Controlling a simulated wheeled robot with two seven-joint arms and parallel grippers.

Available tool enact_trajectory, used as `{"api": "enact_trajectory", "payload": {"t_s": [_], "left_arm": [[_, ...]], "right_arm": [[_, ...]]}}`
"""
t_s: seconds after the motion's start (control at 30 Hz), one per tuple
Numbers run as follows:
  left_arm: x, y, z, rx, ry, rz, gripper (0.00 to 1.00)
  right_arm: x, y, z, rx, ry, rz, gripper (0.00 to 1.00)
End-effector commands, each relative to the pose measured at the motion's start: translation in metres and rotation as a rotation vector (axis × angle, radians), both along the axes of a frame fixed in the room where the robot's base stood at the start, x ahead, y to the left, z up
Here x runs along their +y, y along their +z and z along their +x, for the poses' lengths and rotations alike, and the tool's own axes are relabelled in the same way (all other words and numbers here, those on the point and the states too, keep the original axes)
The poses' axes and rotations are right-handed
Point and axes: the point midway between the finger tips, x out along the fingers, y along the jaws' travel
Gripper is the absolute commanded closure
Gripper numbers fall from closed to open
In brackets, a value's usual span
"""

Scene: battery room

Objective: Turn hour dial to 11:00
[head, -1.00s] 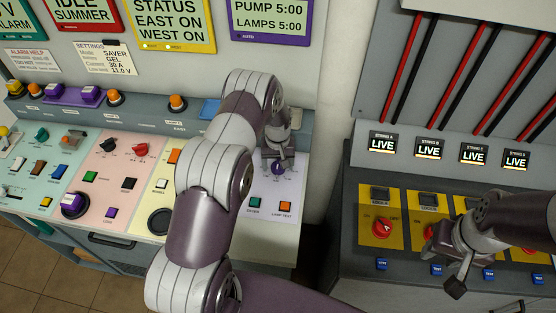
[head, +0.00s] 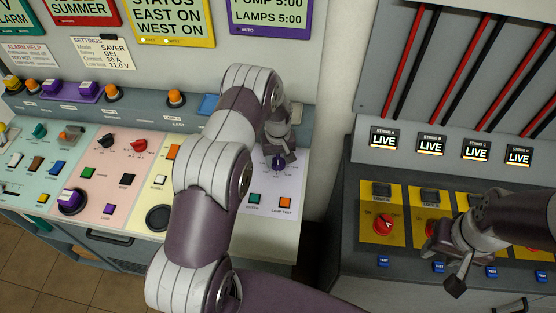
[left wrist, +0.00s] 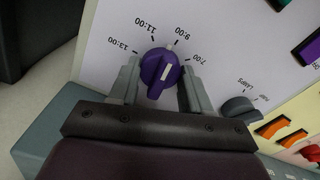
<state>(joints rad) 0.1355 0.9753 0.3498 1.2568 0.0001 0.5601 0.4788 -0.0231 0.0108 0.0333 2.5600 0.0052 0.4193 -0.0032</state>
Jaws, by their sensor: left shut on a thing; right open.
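The hour dial is a purple knob (left wrist: 160,72) on a white panel, marked 7:00, 9:00, 11:00 and 13:00, upside down in the left wrist view. A white tip shows at its rim between the 9:00 and 11:00 marks, nearer 9:00. My left gripper (left wrist: 158,86) is shut on the knob, one finger on each side. In the head view the left gripper (head: 280,158) is over the dial, which is mostly hidden. My right gripper (head: 445,266) is open and empty, in front of the yellow switch panels at the right.
A grey lamps knob (left wrist: 238,108) is beside the dial panel. Green (head: 254,199) and orange (head: 285,202) buttons lie below the dial. A red rotary switch (head: 384,224) is left of my right gripper. Purple sign (head: 268,18) reads pump 5:00, lamps 5:00.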

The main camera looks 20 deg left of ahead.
Motion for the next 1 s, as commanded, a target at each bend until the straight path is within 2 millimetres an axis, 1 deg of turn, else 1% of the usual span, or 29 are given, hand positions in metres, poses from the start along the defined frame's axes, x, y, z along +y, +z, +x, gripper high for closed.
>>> {"api": "enact_trajectory", "payload": {"t_s": [0.03,0.2,0.6,0.8,1.0], "left_arm": [[0.000,-0.003,0.001,-0.002,0.033,0.000,0.82],[0.000,-0.003,0.001,-0.001,0.179,0.000,0.82],[0.000,-0.001,0.001,-0.001,0.478,0.000,0.82],[0.000,0.000,0.000,-0.001,0.567,0.000,0.82],[0.000,0.001,0.001,-0.001,0.611,0.001,0.82]], "right_arm": [[0.000,-0.007,0.000,0.000,0.000,0.000,0.57],[0.000,-0.019,0.000,0.000,0.000,0.000,0.57],[0.000,-0.036,0.000,0.000,0.000,0.000,0.57],[0.000,-0.040,0.000,0.000,0.000,0.000,0.57],[0.000,-0.042,0.000,0.000,0.000,0.000,0.57]]}}
